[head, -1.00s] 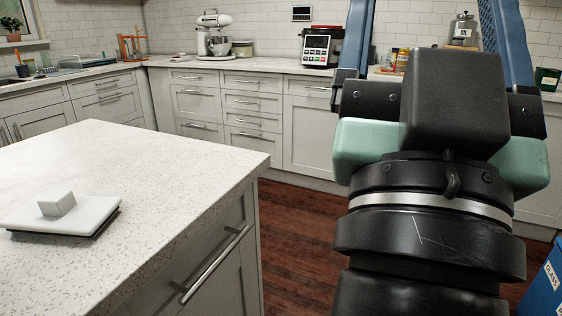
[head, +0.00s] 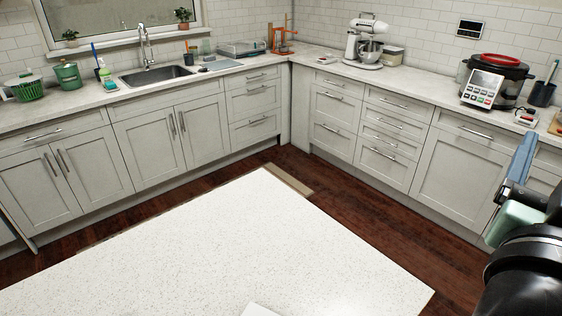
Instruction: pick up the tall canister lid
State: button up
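No tall canister or lid that I can identify for sure is in the head view. The corner of a flat white piece (head: 259,310) shows at the bottom edge, on the pale speckled island top; most of it is cut off. My gripper (head: 521,160) is at the right edge, well right of the island top. One blue finger shows, spread out to the side as in the earlier frame; the other finger is out of the picture. Nothing is seen held by it.
The island top (head: 230,245) fills the lower middle and is otherwise bare. Dark wooden floor (head: 330,195) runs between it and the cabinets. The back counter holds a white stand mixer (head: 362,42), a cooker (head: 500,78), a sink (head: 155,75) and green pots (head: 67,75).

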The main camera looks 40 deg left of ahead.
jog(key=w+a+g+y+p, duration=0.15)
jog(key=a+g+p, duration=0.35)
jog(key=p, duration=0.5)
jog(key=s+a+f+n+g+y+p, duration=0.1)
jog(key=s+a+f+g, duration=0.15)
jog(key=a+f, duration=0.25)
jog(key=s+a+f+n+g+p, duration=0.1)
jog(key=s+a+f+g+p, duration=0.15)
jog(key=a+f, duration=0.25)
jog(key=s+a+f+n+g+h+b, duration=0.1)
jog(key=s+a+f+g, duration=0.25)
jog(key=s+f, duration=0.55)
jog(key=s+a+f+n+g, duration=0.15)
jog(key=s+a+f, duration=0.25)
jog(key=s+f, duration=0.45)
jog(key=shift+m+g, duration=0.3)
jog(key=shift+m, duration=0.15)
jog(key=x, duration=0.6)
jog(key=shift+s+p, duration=0.15)
jog(key=shift+p, duration=0.15)
jog(key=shift+d+p+x, duration=0.15)
jog(key=shift+p+x, duration=0.25)
jog(key=shift+x, duration=1.25)
jog(key=shift+d+p+x, duration=0.15)
jog(key=shift+p+x, duration=0.2)
jog(key=shift+x, duration=1.25)
jog(key=shift+s+f, duration=0.1)
jog(key=shift+s, duration=0.05)
